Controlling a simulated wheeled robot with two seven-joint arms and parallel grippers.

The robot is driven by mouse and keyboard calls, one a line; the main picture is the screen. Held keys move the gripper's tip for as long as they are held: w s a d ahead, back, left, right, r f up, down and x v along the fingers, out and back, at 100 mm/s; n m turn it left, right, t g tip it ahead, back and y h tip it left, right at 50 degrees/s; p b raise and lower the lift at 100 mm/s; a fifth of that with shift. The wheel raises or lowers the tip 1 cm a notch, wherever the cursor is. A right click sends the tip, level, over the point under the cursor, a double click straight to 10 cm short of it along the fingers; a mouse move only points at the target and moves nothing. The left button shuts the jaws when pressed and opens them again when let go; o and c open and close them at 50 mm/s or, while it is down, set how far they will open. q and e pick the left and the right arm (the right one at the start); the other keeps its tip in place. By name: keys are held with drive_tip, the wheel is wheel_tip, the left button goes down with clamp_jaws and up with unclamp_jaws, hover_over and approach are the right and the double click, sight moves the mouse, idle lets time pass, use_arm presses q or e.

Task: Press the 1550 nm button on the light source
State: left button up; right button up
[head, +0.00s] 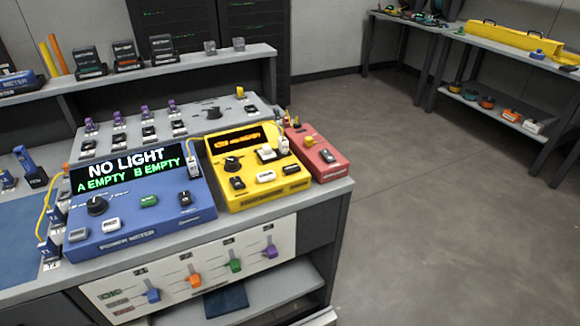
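A yellow box (248,198) with a lit orange display (236,140) stands on the bench, right of the blue power meter; it looks like the light source, but its lettering is too small to read. Its top carries a black knob (232,163), a raised white switch (267,153), a dark button (237,184), a white button (266,176) and another dark button (291,169). I cannot tell which is marked 1550 nm. Neither of my grippers is in view.
The blue power meter (140,230) reads "NO LIGHT, A EMPTY B EMPTY". A red box (318,158) adjoins the yellow box on the right. Yellow cables run beside the meter. A panel with coloured sliders (194,277) fronts the bench. Open floor (430,220) lies to the right.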

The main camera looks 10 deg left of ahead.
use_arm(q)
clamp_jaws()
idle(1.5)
